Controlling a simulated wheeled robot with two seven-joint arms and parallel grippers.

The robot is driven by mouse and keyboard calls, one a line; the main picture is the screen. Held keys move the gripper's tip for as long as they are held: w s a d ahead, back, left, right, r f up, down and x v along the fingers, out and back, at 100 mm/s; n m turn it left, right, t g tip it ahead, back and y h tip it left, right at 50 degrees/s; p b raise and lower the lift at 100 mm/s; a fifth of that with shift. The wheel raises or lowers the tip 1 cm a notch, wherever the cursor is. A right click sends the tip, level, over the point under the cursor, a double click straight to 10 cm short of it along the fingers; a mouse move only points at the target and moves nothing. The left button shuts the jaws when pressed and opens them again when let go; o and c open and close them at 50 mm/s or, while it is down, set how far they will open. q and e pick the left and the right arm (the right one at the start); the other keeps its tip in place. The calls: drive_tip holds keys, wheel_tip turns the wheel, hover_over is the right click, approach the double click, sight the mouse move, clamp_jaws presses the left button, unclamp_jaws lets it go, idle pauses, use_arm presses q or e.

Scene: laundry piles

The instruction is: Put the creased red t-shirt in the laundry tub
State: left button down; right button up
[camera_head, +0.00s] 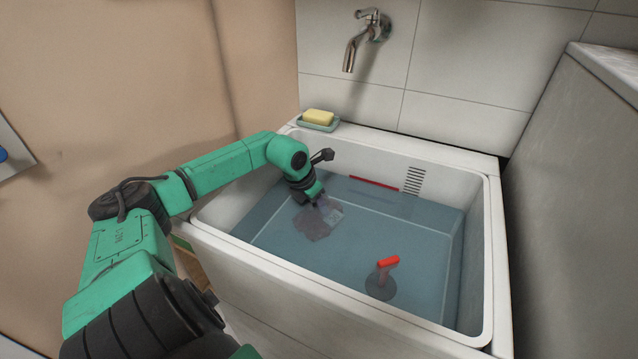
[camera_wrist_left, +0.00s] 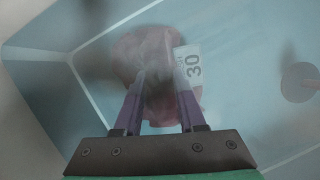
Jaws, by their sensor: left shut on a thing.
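The laundry tub (camera_head: 265,265) is a white basin holding bluish water. The red t-shirt (camera_head: 313,224) shows as a small, crumpled, dull mauve-red bundle under the water, towards the left side of the tub. In the left wrist view the t-shirt (camera_wrist_left: 140,50) lies beyond and between the fingers, with a white label reading "30" (camera_wrist_left: 190,65). My left gripper (camera_head: 322,203) reaches down into the water from the left and is shut on the t-shirt. The water blurs its fingertips (camera_wrist_left: 162,75). My right gripper is in neither view.
A red-handled plug (camera_head: 388,262) stands on a dark disc in the tub's near right part. A yellow sponge (camera_head: 318,116) sits in a green dish on the back left rim. A tap (camera_head: 362,42) juts from the tiled wall above. A grey block (camera_head: 575,200) borders the right side.

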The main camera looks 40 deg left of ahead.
sight(314, 209)
use_arm(q)
drive_tip(key=shift+f, duration=0.1)
drive_tip(key=c, duration=0.5)
unclamp_jaws()
drive_tip(key=shift+r, duration=0.25)
drive_tip(key=shift+s+a+r, duration=0.1)
drive_tip(key=shift+s+r, duration=0.1)
drive_tip(key=p+v, duration=0.2)
drive_tip(key=v, duration=0.2)
drive_tip(key=shift+w+p, duration=0.2)
drive_tip(key=shift+p, duration=0.15)
drive_tip(key=p+v, duration=0.7)
drive_tip(key=p, duration=0.9)
drive_tip(key=shift+s+r, duration=0.2)
